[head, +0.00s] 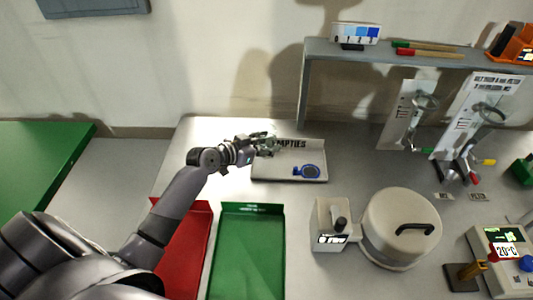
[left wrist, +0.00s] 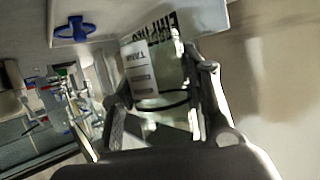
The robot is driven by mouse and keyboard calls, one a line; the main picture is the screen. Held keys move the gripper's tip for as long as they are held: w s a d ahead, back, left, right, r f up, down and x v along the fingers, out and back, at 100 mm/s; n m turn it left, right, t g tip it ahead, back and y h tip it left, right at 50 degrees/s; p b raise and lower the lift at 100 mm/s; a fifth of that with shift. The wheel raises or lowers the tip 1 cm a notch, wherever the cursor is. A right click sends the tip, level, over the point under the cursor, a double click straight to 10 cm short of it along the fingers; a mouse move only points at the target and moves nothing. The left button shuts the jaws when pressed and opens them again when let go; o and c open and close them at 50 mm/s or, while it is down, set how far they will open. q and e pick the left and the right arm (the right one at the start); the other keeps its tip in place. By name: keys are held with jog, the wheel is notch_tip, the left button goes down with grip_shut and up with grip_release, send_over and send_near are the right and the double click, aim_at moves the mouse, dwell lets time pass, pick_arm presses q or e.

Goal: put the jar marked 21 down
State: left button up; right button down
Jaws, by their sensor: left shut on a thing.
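My left gripper (head: 262,147) reaches over the back left of the grey tray marked EMPTIES (head: 290,179). It is shut on a clear glass jar, the jar marked 21 by the task (left wrist: 170,78). In the left wrist view the jar sits between the two fingers and bears a white label (left wrist: 140,70); I cannot read a 21 on it. In the head view the fingers mostly hide the jar. I cannot tell whether its base touches the tray. My right gripper is not in view.
A blue ring-shaped thing (head: 309,171) lies in the tray's right part. A red tray (head: 185,245) and a green tray (head: 248,255) are in front. A round lidded vessel (head: 385,250) stands at right. A grey shelf (head: 400,52) rises behind.

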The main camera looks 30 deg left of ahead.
aim_at(261, 157)
pick_arm(q)
jog(key=shift+f, duration=2.3)
jog(key=shift+f+b, duration=0.2)
jog(key=shift+b, duration=0.1)
jog(key=o, duration=1.3)
jog(key=shift+r, duration=0.1)
